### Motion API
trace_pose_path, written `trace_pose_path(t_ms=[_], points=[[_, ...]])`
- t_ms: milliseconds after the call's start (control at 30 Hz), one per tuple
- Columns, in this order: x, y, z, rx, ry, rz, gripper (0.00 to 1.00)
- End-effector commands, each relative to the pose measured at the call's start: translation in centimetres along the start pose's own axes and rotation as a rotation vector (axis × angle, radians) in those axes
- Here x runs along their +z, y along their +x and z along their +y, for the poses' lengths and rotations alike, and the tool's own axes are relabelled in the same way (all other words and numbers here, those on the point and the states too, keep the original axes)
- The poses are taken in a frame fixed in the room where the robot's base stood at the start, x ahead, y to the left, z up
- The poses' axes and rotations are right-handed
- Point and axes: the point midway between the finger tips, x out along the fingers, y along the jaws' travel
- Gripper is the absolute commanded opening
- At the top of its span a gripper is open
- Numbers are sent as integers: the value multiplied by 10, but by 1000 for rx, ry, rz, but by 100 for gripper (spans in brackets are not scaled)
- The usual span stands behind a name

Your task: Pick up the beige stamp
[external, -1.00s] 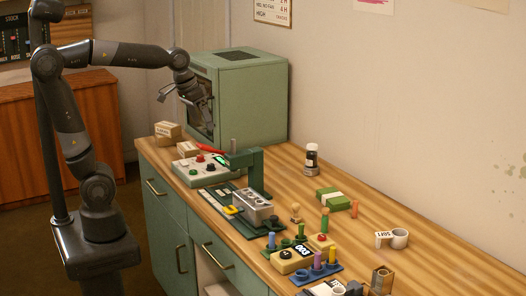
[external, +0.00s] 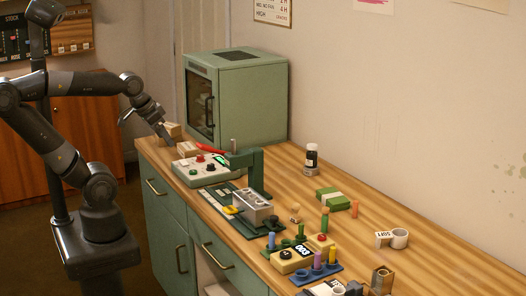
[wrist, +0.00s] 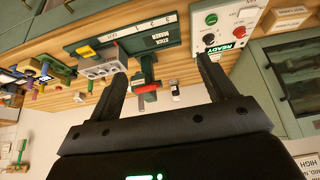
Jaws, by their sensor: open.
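A small beige peg-shaped piece with a rounded top, which looks like the beige stamp (external: 295,212), stands upright on the wooden counter in the external view. It is just right of the green press and behind the rack of coloured pegs. In the wrist view I cannot pick it out surely among the small items at the left. My gripper (external: 148,128) is open and empty at the counter's far left end, well away from the stamp. Its two fingers also show spread apart in the wrist view (wrist: 160,72).
Near my gripper are small boxes (external: 171,130), a control box (external: 190,178) and a green oven (external: 245,100). The green press (external: 257,180) rises between my gripper and the stamp.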

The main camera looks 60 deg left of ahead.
Motion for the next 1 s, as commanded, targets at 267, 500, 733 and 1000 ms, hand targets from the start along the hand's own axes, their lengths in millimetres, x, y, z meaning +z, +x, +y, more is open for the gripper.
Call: trace_pose_path(t_ms=[267,500,733,1000], points=[[0,0,0,0,0,0,58],[-4,-6,0,0,0,3,58],[-37,-46,6,-13,89,-21,58],[-102,-43,45,-44,609,-131,58]])
